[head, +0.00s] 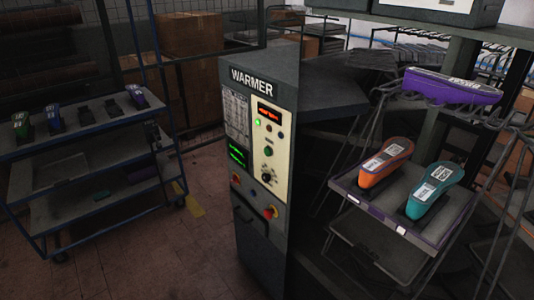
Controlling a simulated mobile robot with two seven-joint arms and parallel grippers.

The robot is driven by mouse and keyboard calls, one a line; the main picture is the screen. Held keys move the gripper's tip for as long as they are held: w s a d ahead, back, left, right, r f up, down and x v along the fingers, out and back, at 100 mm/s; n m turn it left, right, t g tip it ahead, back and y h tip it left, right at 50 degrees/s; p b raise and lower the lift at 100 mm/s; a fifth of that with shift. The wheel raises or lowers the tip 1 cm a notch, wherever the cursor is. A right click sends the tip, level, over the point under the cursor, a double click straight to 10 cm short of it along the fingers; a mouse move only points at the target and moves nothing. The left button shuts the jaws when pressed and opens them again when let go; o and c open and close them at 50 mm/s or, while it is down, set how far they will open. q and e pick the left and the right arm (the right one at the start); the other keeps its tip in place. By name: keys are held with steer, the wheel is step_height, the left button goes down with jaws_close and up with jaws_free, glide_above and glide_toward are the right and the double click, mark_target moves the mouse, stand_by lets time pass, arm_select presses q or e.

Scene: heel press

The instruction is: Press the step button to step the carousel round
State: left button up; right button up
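The warmer cabinet (262,215) stands upright in the middle of the head view with its control panel (268,145) facing me. The panel has a red display, small round buttons, a dark knob (266,179) and a red control (270,212) low down. The labels are too small to read, so I cannot tell which is the step button. Right of the cabinet, what looks like the carousel carries a tray (390,226) with an orange shoe form (386,161) and a teal shoe form (435,190). Neither of my grippers is in view.
A purple shoe form (450,87) lies on a wire rack at the upper right. A blue-framed cart (70,148) with several shoe forms stands at the left. Cardboard boxes (190,35) are stacked behind. The tiled floor (165,255) is clear between cart and cabinet.

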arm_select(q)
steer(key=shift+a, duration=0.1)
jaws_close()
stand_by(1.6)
